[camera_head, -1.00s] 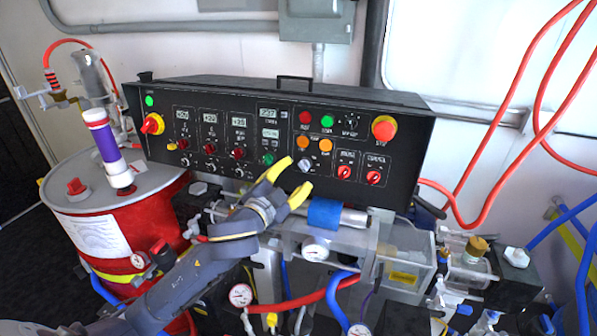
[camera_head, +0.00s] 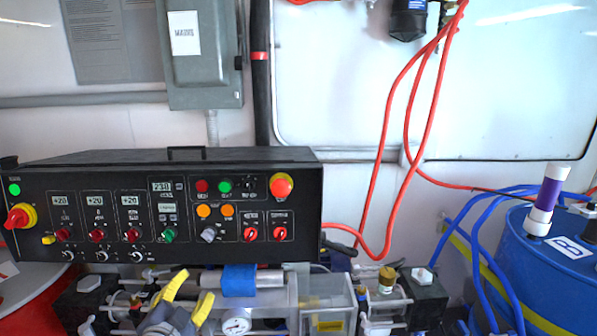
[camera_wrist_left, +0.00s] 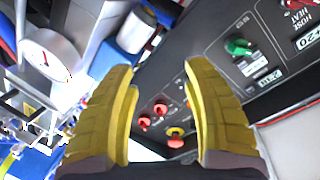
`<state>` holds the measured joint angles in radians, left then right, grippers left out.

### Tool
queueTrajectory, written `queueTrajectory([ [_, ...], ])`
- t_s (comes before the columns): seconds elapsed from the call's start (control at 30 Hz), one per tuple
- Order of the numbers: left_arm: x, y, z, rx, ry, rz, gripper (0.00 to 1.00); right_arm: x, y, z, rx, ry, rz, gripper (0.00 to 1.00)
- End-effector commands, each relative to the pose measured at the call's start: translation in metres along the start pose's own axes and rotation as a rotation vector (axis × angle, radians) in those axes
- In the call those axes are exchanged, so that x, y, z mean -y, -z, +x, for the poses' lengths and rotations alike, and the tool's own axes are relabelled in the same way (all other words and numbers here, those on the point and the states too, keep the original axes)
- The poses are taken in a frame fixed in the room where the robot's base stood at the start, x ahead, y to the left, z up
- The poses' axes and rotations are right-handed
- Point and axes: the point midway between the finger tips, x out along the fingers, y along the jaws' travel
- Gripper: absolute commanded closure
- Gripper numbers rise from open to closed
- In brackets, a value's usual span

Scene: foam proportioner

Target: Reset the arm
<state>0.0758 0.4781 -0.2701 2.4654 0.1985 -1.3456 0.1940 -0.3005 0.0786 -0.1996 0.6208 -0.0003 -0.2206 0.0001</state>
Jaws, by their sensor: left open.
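My left gripper (camera_head: 188,295) is at the bottom of the head view, low in front of the black control panel (camera_head: 100,260). Its yellow fingers are apart with nothing between them. In the left wrist view the two yellow fingers (camera_wrist_left: 163,110) stand open, with part of the panel (camera_wrist_left: 215,75) behind them. A pressure gauge (camera_wrist_left: 50,58) and a blue-wrapped cylinder (camera_wrist_left: 133,30) lie to the upper left there. Most of my left arm is cut off by the lower edge of the head view. My right gripper does not show.
A red drum (camera_head: 30,300) stands at the left and a blue drum (camera_head: 555,260) at the right. Red hoses (camera_head: 400,120) hang at the right of the panel. Pipework with a gauge (camera_head: 236,322) sits below the panel. A grey box (camera_head: 204,60) is on the wall.

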Motion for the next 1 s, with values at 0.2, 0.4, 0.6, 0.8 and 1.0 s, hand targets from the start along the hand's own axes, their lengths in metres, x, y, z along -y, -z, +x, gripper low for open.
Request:
queueTrajectory([
  [0.2,-0.068,-0.087,-0.043,0.236,-0.071,0.011,0.50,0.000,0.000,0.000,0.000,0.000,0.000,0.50],
  [0.4,-0.116,-0.156,-0.098,0.446,-0.138,0.043,0.50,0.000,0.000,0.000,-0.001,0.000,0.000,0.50],
  [0.6,-0.144,-0.198,-0.144,0.586,-0.187,0.073,0.50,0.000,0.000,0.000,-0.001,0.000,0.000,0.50],
  [0.8,-0.162,-0.226,-0.183,0.694,-0.230,0.099,0.50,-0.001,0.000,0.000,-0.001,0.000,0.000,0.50],
  [1.0,-0.184,-0.250,-0.200,0.760,-0.272,0.113,0.50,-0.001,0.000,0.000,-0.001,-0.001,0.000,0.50],
])
